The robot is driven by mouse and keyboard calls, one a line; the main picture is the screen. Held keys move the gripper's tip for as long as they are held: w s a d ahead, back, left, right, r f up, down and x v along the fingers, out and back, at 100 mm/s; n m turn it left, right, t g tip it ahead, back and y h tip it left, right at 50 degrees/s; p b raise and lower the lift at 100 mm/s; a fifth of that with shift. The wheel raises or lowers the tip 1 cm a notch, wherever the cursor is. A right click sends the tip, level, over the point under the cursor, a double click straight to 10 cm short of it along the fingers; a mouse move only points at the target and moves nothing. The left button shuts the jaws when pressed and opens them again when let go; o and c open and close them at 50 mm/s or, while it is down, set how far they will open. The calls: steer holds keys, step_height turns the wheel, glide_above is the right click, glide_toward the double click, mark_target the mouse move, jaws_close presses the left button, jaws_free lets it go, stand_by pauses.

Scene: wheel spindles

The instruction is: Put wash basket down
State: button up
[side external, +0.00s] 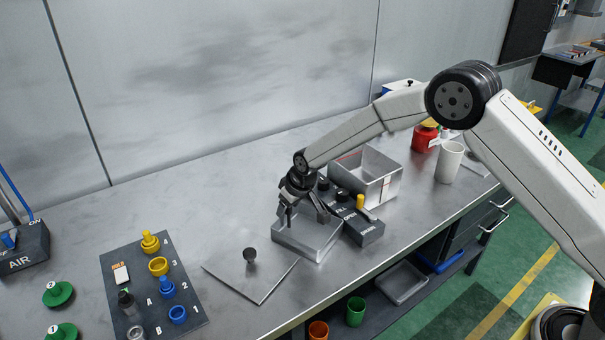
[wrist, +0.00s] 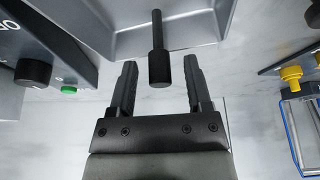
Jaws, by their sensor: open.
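A shallow square metal tray (side external: 303,245), which I take to be the wash basket, rests on the bench in the side view. In the wrist view a black upright handle (wrist: 158,45) stands at the grey metal wall (wrist: 195,20) of this tray. My gripper (side external: 304,215) is over the tray, pointing down, with its fingers apart. In the wrist view my gripper (wrist: 158,80) has one finger on each side of the handle, with a visible gap on both sides. The inside of the tray is mostly hidden by my gripper.
A dark control box (side external: 362,226) with knobs stands close right of the tray, with an open metal tank (side external: 378,170) behind it. A flat plate with a black knob (side external: 250,255) lies to the left. A dark parts board (side external: 180,290) is further left.

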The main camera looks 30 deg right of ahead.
steer(key=v, duration=1.1)
steer(key=shift+s+r, duration=0.2)
steer(key=shift+d, duration=0.1)
stand_by(0.3)
steer(key=s+d+m, duration=0.1)
steer(key=s+d, duration=0.4)
steer(key=s, duration=0.8)
steer(key=s+d+f+m+g+h, duration=0.1)
steer(key=s+d, duration=0.4)
steer(key=s, duration=0.9)
steer(key=shift+d+f+m+g, duration=0.15)
steer(key=shift+d+m+g, duration=0.15)
steer(key=shift+m, duration=0.1)
